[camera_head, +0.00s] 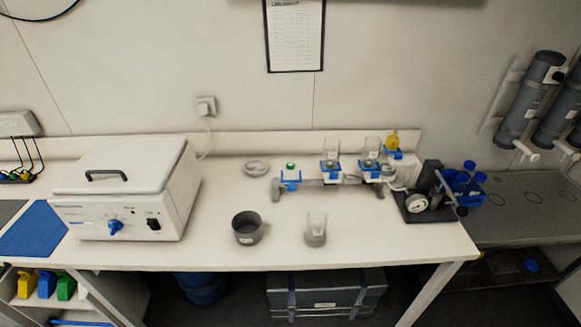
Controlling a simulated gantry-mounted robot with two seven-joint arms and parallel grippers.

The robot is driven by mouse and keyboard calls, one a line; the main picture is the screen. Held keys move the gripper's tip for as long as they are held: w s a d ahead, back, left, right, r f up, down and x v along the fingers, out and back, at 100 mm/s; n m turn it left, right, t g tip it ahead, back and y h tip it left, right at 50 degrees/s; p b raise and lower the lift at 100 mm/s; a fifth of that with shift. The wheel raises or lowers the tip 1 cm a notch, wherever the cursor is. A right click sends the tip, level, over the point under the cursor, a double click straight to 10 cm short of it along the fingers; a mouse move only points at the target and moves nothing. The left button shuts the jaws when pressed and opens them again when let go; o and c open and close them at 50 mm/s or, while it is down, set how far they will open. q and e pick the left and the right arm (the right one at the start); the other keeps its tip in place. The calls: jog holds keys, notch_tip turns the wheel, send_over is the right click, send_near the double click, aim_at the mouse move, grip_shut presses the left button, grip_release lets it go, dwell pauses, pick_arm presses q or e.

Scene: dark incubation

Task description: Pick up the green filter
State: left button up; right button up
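A green block-like piece (66,286) stands on the low shelf at the lower left, to the right of a blue one (46,284) and a yellow one (24,284) of similar shape. A small green-topped item (291,165) is by the blue holder (291,182) at the left end of the rack on the table. I cannot tell for certain which of these is the green filter. Neither of my grippers is in view.
A white lidded box device (125,190) stands on the white table's left. A dark cup (247,228) and a clear beaker (316,230) stand near the front edge. A gauge (416,203) and blue tube rack (463,185) are at right. A grey case (325,293) lies below.

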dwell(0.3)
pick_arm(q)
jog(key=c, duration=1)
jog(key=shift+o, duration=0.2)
